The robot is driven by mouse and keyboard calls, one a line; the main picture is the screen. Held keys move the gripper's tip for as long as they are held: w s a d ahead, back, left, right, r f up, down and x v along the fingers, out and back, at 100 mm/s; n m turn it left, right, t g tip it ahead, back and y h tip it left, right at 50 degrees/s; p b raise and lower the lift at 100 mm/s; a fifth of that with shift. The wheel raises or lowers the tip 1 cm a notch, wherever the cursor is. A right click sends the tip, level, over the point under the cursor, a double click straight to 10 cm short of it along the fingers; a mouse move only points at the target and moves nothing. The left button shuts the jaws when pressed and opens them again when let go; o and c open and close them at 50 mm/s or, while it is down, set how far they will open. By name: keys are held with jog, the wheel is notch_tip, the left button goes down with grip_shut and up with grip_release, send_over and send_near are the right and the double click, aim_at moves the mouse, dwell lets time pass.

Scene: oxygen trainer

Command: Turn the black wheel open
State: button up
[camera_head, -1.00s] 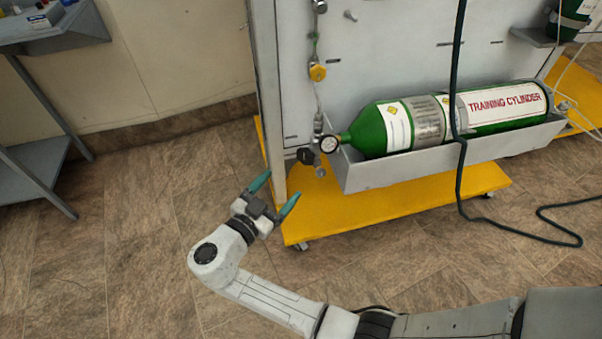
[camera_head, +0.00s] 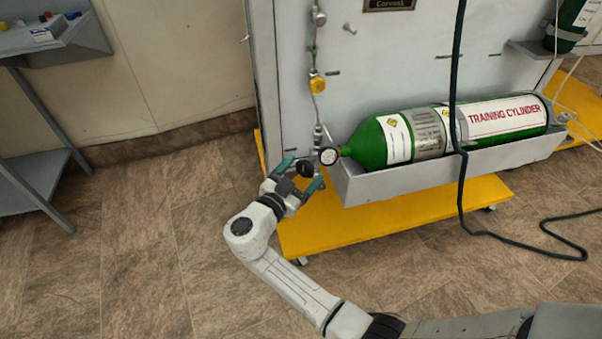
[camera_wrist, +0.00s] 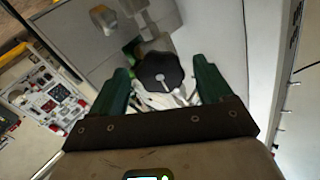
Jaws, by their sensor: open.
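The black wheel (camera_head: 305,167) is a small lobed knob on the valve by the gauge at the neck of the green cylinder. In the wrist view the black wheel (camera_wrist: 160,72) shows face-on, with a light mark at its centre. My gripper (camera_head: 304,172) is open, with its teal fingers on either side of the wheel. In the wrist view my gripper (camera_wrist: 162,82) has one finger left and one right of the wheel, with gaps visible. I cannot tell whether either finger touches it.
The green training cylinder (camera_head: 398,138) lies in a grey trough (camera_head: 390,184) on a yellow wheeled base (camera_head: 400,215). The round gauge (camera_head: 329,156) is close to the right finger. A dark hose (camera_head: 455,90) hangs across the cylinder. A grey side table (camera_head: 75,50) stands at left. Floor at left is clear.

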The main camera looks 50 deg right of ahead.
jog(key=c, duration=1)
jog(key=shift+c, duration=0.2)
